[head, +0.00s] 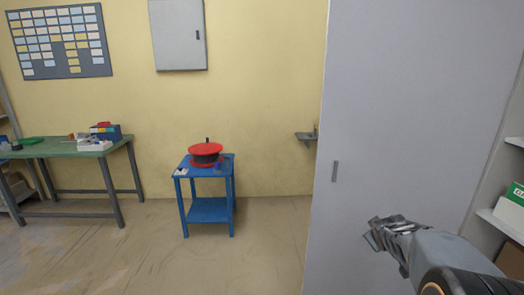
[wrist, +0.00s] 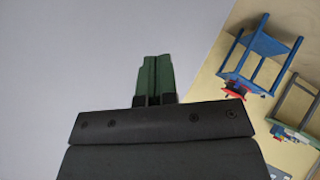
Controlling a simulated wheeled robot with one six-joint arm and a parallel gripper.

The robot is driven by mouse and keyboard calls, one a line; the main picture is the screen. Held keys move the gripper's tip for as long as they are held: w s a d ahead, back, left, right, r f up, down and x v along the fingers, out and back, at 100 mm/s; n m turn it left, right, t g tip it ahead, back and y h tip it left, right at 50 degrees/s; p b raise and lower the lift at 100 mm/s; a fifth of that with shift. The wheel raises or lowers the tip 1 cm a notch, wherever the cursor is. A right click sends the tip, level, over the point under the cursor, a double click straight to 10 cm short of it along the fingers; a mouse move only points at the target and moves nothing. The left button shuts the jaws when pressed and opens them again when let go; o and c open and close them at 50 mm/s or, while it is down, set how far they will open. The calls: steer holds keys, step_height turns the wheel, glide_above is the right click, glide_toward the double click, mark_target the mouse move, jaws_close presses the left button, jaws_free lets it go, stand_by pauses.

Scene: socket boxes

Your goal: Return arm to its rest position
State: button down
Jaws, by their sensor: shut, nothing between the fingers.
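My gripper (head: 376,232) is at the lower right of the head view, in front of a tall grey cabinet or panel. In the wrist view, the gripper's two green fingers (wrist: 155,78) are closed together with nothing held between them. The arm reaches in from the lower right corner of the head view. The wrist view is turned, so the room looks tilted in it.
The grey panel (head: 400,120) fills the right middle. A blue stand (head: 210,210) holds a red and black reel (head: 205,152). A green-topped workbench (head: 60,148) with boxes stands at left. Shelves (head: 497,222) are at far right. Open floor (head: 150,260) lies at front left.

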steer(key=s+a+r+m+g+y+p, duration=0.2)
steer(key=s+a+m+g+y+p, duration=0.1)
steer(key=s+a, duration=1.6)
steer(key=s+m+g+y, duration=0.1)
steer(key=s+g, duration=0.1)
steer(key=s, duration=0.1)
steer(key=shift+a+r+y+p, duration=0.3)
steer(key=shift+a+y+p, duration=0.05)
steer(key=shift+a+y, duration=0.05)
